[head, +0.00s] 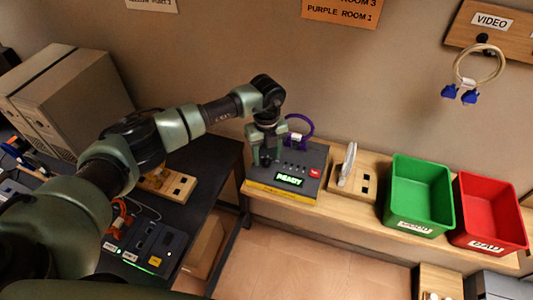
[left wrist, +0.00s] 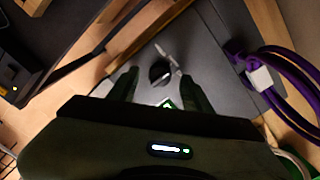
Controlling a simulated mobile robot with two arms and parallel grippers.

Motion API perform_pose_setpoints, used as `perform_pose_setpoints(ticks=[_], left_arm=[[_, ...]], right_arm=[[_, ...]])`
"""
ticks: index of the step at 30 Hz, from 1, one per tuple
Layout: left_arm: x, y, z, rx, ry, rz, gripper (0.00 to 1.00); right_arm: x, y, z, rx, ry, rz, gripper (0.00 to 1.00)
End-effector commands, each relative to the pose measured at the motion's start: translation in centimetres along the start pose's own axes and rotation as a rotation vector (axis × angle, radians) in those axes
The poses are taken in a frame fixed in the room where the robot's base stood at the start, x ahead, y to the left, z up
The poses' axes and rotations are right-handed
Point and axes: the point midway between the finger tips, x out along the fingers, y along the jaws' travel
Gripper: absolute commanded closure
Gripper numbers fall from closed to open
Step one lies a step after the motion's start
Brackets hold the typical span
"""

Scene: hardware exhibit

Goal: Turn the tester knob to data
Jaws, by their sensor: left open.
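The tester (head: 312,160) is a dark box with a lit green READY display (head: 289,179), a red button and a yellow front edge. Its round black knob (left wrist: 160,73) shows in the left wrist view, with a pale pointer-like mark beside it. My left gripper (head: 264,160) is over the tester's left part, pointing down, and hides the knob in the head view. In the left wrist view my left gripper (left wrist: 158,77) is open, with its fingertips on either side of the knob; I cannot tell whether they touch it. The knob's labels are not readable. My right gripper is not in view.
A purple cable (head: 307,122) loops behind the tester, close to my left gripper. A wooden stand (head: 368,165) holding a pale disc-like item, a green bin (head: 419,185) and a red bin (head: 487,205) stand to the right. A dark table (head: 215,165) lies left.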

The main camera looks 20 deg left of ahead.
Motion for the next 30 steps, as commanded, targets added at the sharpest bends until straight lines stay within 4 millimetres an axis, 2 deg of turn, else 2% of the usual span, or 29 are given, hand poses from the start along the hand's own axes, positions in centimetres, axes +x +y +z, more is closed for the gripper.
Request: perform_pose_setpoints(ticks=[6,12,13,18,30], left_arm=[[1.4,0.0,0.0,0.001,0.0,0.0,0.5],[1.4,0.0,0.0,0.002,0.0,-0.001,0.5],[1.4,0.0,0.0,0.002,0.0,-0.001,0.53],[1.4,0.0,0.0,0.002,0.0,-0.001,1.0],[1.5,-0.1,0.0,0.057,-0.001,-0.004,1.0]], right_arm=[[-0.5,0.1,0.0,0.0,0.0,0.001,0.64],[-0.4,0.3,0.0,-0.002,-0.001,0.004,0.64],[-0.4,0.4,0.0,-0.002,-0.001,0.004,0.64],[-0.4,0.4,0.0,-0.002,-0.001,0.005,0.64],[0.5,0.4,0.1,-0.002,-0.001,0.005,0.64]])
